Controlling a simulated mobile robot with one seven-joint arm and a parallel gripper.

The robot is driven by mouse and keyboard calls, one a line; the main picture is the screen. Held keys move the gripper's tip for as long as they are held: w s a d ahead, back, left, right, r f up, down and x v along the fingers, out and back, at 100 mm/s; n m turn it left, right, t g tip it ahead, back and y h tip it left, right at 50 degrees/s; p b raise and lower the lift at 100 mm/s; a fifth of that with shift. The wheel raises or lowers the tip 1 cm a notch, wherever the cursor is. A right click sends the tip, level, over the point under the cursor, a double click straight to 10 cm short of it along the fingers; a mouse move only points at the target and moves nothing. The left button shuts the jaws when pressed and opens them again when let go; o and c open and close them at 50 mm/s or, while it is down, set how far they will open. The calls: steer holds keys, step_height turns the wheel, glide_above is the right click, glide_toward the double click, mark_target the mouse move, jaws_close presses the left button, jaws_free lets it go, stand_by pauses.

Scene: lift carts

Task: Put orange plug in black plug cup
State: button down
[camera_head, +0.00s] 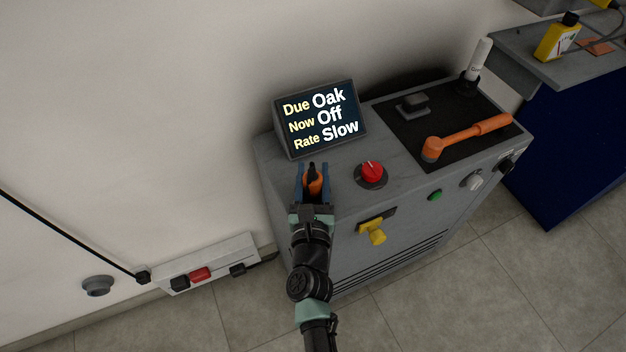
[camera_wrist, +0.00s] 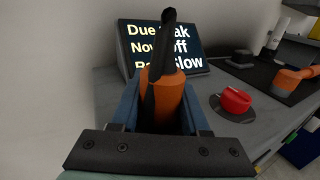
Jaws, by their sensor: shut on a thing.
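My gripper (camera_head: 312,178) is shut on the orange plug (camera_head: 314,186), in front of the display on the grey cabinet. The plug also shows in the wrist view (camera_wrist: 164,100), between the blue fingers, with a dark upper part rising over the screen. Its lower end is hidden by the gripper. I cannot pick out the black plug cup with certainty. A small black round holder (camera_head: 466,88) with a white cylinder in it stands at the cabinet's back right, apart from my gripper.
The display (camera_head: 282,134) stands behind my gripper on the grey cabinet (camera_head: 345,200). A red knob (camera_head: 372,171) is close right. An orange-handled tool (camera_head: 470,135) and a dark block (camera_head: 412,102) lie on the black mat. A wall socket strip (camera_head: 220,262) is low left.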

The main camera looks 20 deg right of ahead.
steer(key=shift+f, duration=0.15)
steer(key=shift+f, duration=0.15)
steer(key=shift+c, duration=2)
jaws_free()
steer(key=shift+r, duration=0.3)
steer(key=v, duration=1.2)
